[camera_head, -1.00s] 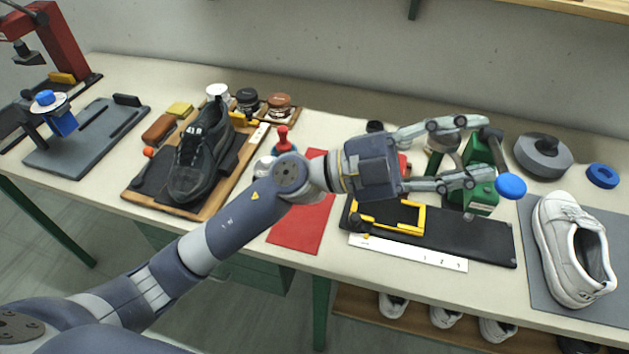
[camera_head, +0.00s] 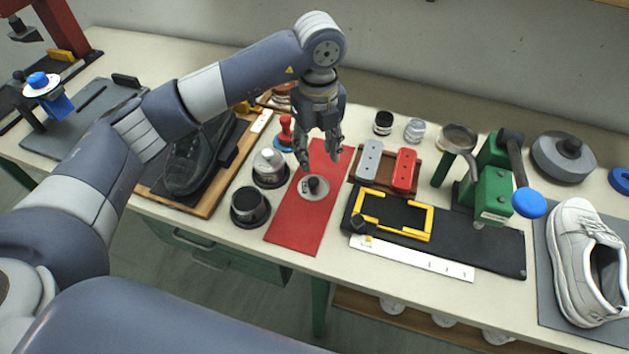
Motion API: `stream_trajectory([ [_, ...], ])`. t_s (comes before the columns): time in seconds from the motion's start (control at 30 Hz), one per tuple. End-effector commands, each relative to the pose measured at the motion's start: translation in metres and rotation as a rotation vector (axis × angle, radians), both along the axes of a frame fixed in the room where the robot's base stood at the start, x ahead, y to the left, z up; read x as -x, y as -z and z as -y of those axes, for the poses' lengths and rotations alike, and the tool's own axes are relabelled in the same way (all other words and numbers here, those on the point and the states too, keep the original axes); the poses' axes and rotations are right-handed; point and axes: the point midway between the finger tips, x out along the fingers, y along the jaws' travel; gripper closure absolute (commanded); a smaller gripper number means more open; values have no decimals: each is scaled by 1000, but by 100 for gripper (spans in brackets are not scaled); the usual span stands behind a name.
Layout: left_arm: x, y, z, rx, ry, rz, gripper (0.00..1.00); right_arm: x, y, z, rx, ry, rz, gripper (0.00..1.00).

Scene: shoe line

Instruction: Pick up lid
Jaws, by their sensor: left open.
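The lid is a round grey disc with a black knob (camera_head: 313,189), lying flat on the red mat (camera_head: 294,232). My left gripper (camera_head: 319,161) points down just above and behind the lid, with its fingers spread. It is open and empty, and the lid's knob shows in front of the fingertips. A dark container without a lid (camera_head: 250,206) stands left of the mat, and a silver lidded container (camera_head: 270,167) stands behind it. My right gripper is out of view.
A red-handled stamp (camera_head: 286,130) stands behind the silver container. A grey block (camera_head: 369,159) and a red block (camera_head: 404,169) sit on a wooden tray right of the mat. A yellow frame (camera_head: 398,233) lies on a black board. The mat's front part is clear.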

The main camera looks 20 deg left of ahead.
Motion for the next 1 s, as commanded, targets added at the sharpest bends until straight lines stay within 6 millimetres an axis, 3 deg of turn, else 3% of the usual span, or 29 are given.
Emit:
stream_trajectory([
  [0.13, 2, 24, 0, 1, 1, -6, 56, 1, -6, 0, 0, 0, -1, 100],
  [0.37, 2, 42, -1, 4, 3, -4, 56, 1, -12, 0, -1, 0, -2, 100],
  [0.7, 4, 86, -7, 6, 5, -3, 56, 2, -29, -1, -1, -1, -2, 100],
  [0.97, 3, 90, -7, 5, 5, -2, 56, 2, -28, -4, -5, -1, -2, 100],
  [1.0, 3, 90, -7, 6, 5, -2, 63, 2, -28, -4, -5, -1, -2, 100],
])
